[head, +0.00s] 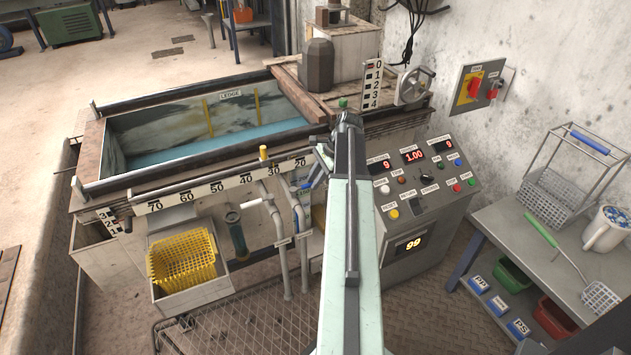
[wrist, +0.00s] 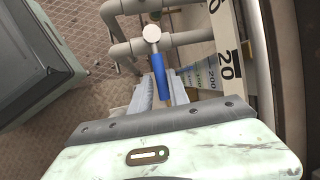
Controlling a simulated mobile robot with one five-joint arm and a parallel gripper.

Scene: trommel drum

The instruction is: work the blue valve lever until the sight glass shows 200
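The blue valve lever (wrist: 160,86) hangs from a round white hub (wrist: 152,33) on grey pipes in the wrist view. My gripper (wrist: 161,80) is open, with its two grey fingers on either side of the lever. A gap shows beside the lever, and I cannot tell whether either finger touches it. In the head view, my gripper (head: 319,165) is at the pipes below the tank's front right corner, and my arm hides part of this area. A blue-tinted strip marked 200 (wrist: 207,84) stands right of the lever, partly covered; its level cannot be read.
The tank (head: 205,175) with a numbered front scale (head: 215,187) lies behind the pipes. A white-handled lever (head: 251,203) and a yellow basket (head: 182,258) are to the left. A control panel (head: 425,180) stands close to the right of my arm.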

